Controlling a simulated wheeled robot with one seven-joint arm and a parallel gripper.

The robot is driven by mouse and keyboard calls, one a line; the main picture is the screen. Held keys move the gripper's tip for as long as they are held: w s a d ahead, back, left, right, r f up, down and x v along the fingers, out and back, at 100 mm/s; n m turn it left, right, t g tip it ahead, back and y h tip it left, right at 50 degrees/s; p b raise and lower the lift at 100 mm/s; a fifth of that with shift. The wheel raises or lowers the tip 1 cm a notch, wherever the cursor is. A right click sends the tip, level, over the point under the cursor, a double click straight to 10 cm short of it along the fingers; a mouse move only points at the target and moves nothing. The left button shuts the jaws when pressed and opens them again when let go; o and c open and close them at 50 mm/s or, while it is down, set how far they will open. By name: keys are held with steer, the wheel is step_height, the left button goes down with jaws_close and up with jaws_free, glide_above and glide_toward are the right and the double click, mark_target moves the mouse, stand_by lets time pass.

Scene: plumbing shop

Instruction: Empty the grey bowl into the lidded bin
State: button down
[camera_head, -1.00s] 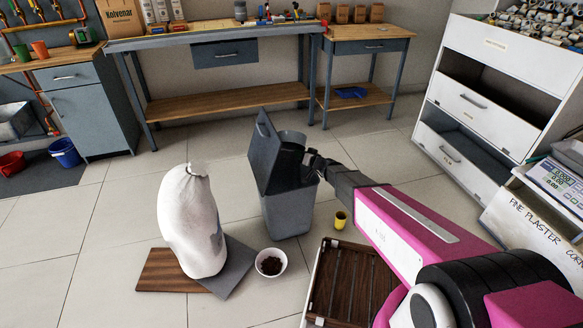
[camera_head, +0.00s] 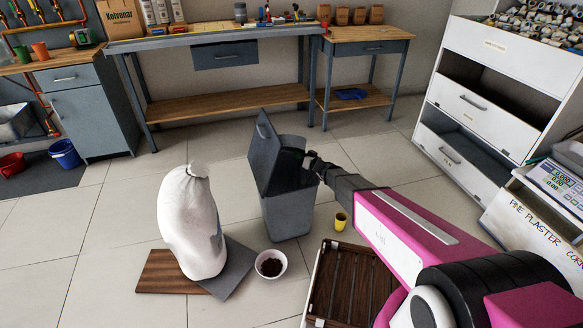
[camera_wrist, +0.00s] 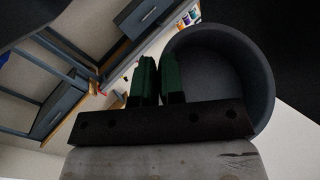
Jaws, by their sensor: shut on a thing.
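The grey bowl (camera_head: 291,142) is tipped over the mouth of the lidded bin (camera_head: 288,216), with its opening out of sight in the head view. The bin stands on the floor with its dark lid (camera_head: 264,150) swung up on the left side. My gripper (camera_head: 309,163) is at the bin's right rim, shut on the bowl's wall. In the wrist view, the green fingers (camera_wrist: 157,80) meet the left edge of the bowl (camera_wrist: 225,70). The part of its inside that shows there looks bare. The bin's inside is mostly hidden by the lid, bowl and gripper.
A white sack (camera_head: 190,225) stands left of the bin on boards. A white bowl with dark bits (camera_head: 271,264) and a yellow cup (camera_head: 340,221) are on the floor nearby. A slatted wooden crate (camera_head: 350,285) is in front. Floor behind the bin is clear.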

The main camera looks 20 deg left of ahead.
steer(key=shift+r+n+t+y+b, duration=0.3)
steer(key=shift+r+n+y+b, duration=0.1)
steer(key=shift+r+n+b, duration=0.25)
stand_by(0.6)
steer(key=shift+f+n+y+b, duration=0.5)
steer(key=shift+f+n+b, duration=0.25)
steer(key=shift+f, duration=0.9)
steer(key=shift+r+n+y+b, duration=0.5)
steer(key=shift+r+n+b, duration=0.35)
steer(key=shift+r, duration=0.55)
steer(key=shift+r+n+y+b, duration=0.45)
steer(key=shift+r+n+y, duration=0.15)
steer(key=shift+n, duration=0.45)
stand_by(2.6)
